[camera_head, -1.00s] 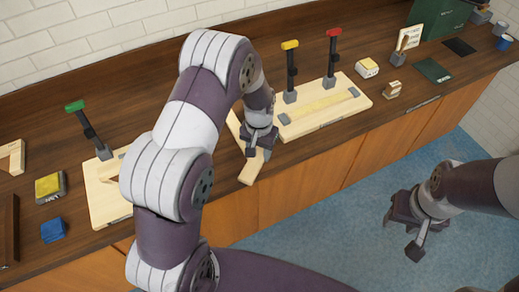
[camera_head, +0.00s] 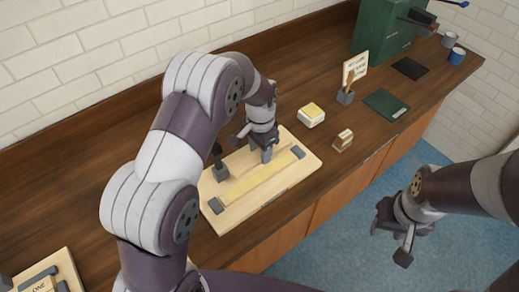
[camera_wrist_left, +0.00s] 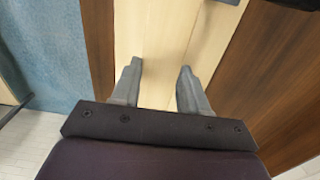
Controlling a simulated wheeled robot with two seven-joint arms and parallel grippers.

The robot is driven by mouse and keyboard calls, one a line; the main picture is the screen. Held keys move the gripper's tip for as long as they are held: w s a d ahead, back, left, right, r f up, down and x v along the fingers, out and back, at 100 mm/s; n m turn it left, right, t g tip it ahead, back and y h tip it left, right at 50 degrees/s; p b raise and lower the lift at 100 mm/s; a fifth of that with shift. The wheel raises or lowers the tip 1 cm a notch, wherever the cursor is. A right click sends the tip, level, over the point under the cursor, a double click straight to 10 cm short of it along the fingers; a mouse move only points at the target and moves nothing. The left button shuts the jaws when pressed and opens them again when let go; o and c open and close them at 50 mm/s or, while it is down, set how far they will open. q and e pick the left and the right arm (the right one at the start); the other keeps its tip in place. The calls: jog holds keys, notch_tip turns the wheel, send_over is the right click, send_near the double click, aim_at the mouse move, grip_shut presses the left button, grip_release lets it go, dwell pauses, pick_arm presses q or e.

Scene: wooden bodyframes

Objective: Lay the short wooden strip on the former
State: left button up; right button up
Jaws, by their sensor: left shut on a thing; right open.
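The former (camera_head: 239,216) is a pale wooden board on the bench in the head view. It has a yellowish band along it, a grey block near each end, and an upright clamp (camera_head: 219,170) at its back edge. My left gripper (camera_head: 266,155) is low at the back right of the former. In the left wrist view its fingers (camera_wrist_left: 159,80) are shut on a pale strip, the short wooden strip (camera_wrist_left: 165,50). In the head view I cannot make the strip out from the board. My right gripper (camera_head: 392,238) is open and empty above the floor.
Right of the former are a yellow-topped box (camera_head: 311,115), a small block (camera_head: 343,140), a brush in a holder (camera_head: 346,94), a green pad (camera_head: 386,104) and a dark pad (camera_head: 410,68). A green cabinet (camera_head: 382,32) stands behind. Another board (camera_head: 66,268) is at lower left.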

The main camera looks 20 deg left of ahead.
aim_at(259, 176)
pick_arm(q)
jog(key=shift+s+f+b, duration=0.35)
jog(key=shift+s+b, duration=0.1)
jog(key=shift+s, duration=0.1)
jog(key=shift+s+f+b, duration=0.3)
jog(key=shift+s+b, duration=0.1)
jog(key=shift+s, duration=0.15)
jog(key=f+b, duration=0.1)
jog(key=f, duration=0.1)
jog(key=w+f+b, duration=0.1)
jog(key=f+b, duration=0.1)
jog(key=shift+w, duration=0.15)
jog(key=shift+f, duration=0.4)
jog(key=shift+s+f+b, duration=0.3)
jog(key=shift+f+b, duration=0.15)
jog(key=shift+f, duration=0.15)
jog(key=shift+w+f, duration=0.1)
jog(key=shift+f, duration=0.1)
pick_arm(e)
jog(key=f, duration=0.2)
jog(key=s+f, duration=0.1)
jog(key=f, duration=0.2)
jog(key=shift+s+f, duration=0.15)
jog(key=shift+s, duration=0.05)
jog(key=shift+w, duration=0.1)
jog(key=shift+r, duration=0.2)
pick_arm(q)
jog(key=shift+f, duration=0.25)
pick_arm(e)
jog(key=shift+f, duration=0.1)
